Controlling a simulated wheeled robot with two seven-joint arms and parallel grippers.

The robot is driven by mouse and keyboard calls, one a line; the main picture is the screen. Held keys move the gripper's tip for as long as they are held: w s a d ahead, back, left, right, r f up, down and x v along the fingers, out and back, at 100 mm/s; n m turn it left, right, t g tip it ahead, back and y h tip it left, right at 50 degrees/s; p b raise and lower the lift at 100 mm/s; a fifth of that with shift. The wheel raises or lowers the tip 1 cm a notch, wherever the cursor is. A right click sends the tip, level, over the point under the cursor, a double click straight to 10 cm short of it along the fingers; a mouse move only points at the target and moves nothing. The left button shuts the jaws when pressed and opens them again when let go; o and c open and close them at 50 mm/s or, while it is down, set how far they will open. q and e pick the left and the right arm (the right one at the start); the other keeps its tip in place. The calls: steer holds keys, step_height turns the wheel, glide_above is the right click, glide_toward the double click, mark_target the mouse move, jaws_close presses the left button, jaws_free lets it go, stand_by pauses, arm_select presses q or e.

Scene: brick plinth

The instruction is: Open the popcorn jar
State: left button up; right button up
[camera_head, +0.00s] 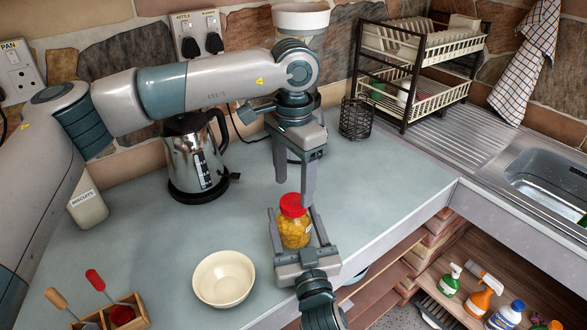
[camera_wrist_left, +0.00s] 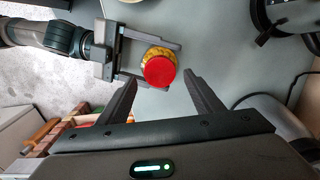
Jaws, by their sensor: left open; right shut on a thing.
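The popcorn jar (camera_head: 294,229) has yellow contents and a red lid (camera_head: 293,204). The lid is on the jar and faces up; it also shows in the left wrist view (camera_wrist_left: 159,71). My right gripper (camera_head: 292,214) is shut on the jar's body, one finger on each side. It also shows in the left wrist view (camera_wrist_left: 160,52). My left gripper (camera_head: 295,195) points down above the lid. Its fingers are apart with nothing between them, and in the left wrist view (camera_wrist_left: 161,80) the lid lies beyond the gap. Whether the jar touches the counter is unclear.
A cream bowl (camera_head: 224,279) stands left of the jar on the grey counter (camera_head: 385,190). A steel kettle (camera_head: 196,155) and a black wire holder (camera_head: 356,118) stand behind. A wooden utensil box (camera_head: 125,314) is front left. The counter's front edge is close on the right.

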mark_target(294, 201)
arm_select(q)
steer(key=shift+f, duration=1.85)
